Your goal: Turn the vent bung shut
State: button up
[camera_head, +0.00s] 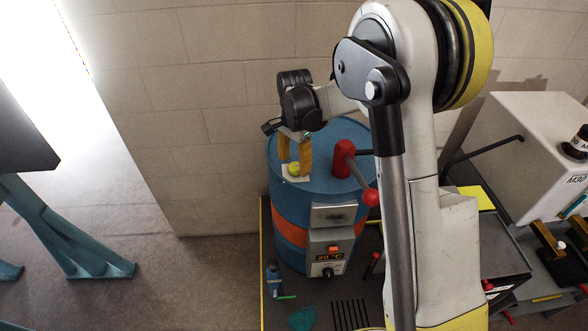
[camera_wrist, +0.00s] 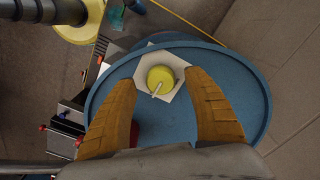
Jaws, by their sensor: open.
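The vent bung (camera_wrist: 161,80) is a round yellow knob with a pale lever, on a white hexagonal plate (camera_wrist: 180,98) on top of the blue drum (camera_wrist: 247,90). In the head view the bung (camera_head: 294,168) shows small on the drum lid (camera_head: 330,165), near its left side. My gripper (camera_wrist: 163,78) is open, its two orange-brown fingers pointing down on either side of the bung. In the wrist view the bung lies between the fingertips with a gap on each side. Whether the fingertips touch the plate I cannot tell.
A red pump head with a grey lever (camera_head: 344,158) stands on the lid, right of my gripper. A heater control box (camera_head: 330,250) is fixed to the drum's front. A small blue bottle (camera_head: 273,278) stands in front. A white cabinet (camera_head: 535,150) stands at right.

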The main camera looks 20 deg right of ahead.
jog(key=shift+f, duration=1.3)
jog(key=c, duration=1.2)
